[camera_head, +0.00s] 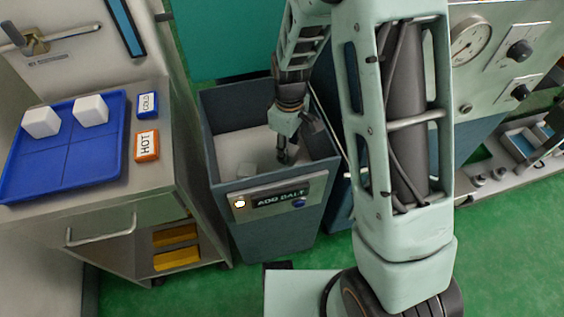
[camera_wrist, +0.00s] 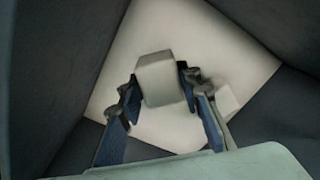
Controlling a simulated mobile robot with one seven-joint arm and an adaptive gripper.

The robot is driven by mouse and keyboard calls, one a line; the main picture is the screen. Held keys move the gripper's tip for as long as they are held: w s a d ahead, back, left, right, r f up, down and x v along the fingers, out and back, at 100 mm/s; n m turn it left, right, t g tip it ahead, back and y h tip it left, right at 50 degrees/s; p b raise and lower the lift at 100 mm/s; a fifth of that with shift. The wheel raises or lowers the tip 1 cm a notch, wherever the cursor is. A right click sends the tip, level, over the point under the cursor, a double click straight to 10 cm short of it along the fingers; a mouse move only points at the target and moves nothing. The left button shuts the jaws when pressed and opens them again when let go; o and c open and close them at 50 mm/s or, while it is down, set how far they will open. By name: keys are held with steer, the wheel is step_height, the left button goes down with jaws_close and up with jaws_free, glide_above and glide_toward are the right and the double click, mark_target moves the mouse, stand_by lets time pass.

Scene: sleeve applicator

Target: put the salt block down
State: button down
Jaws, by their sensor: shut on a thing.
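My gripper (camera_head: 287,156) reaches down inside the grey-blue bin (camera_head: 275,238), whose front panel (camera_head: 278,197) reads "ADD SALT". In the wrist view my gripper (camera_wrist: 158,92) is shut on a white salt block (camera_wrist: 161,80), with one dark finger on each side of it. The pale bin floor (camera_wrist: 170,25) lies beneath the held block; I cannot tell whether the block touches it. A second white block (camera_wrist: 228,99) lies on the floor beside the right finger, partly hidden by it.
A steel cart (camera_head: 170,205) stands left of the bin. It carries a blue tray (camera_head: 68,158) with two white blocks (camera_head: 91,110), plus a COLD tag (camera_head: 147,105) and a HOT tag (camera_head: 147,145). Bin walls surround my gripper closely. A gauge panel (camera_head: 490,50) is at right.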

steer(key=shift+f+b, duration=0.7)
steer(key=shift+f, duration=1.95)
steer(key=shift+f, duration=0.1)
steer(key=shift+f, duration=0.15)
steer(key=c, duration=1.4)
jaws_free()
step_height(320, 180, up, 12)
steer(key=p, duration=0.3)
steer(key=shift+r, duration=0.25)
steer(key=shift+p, duration=0.3)
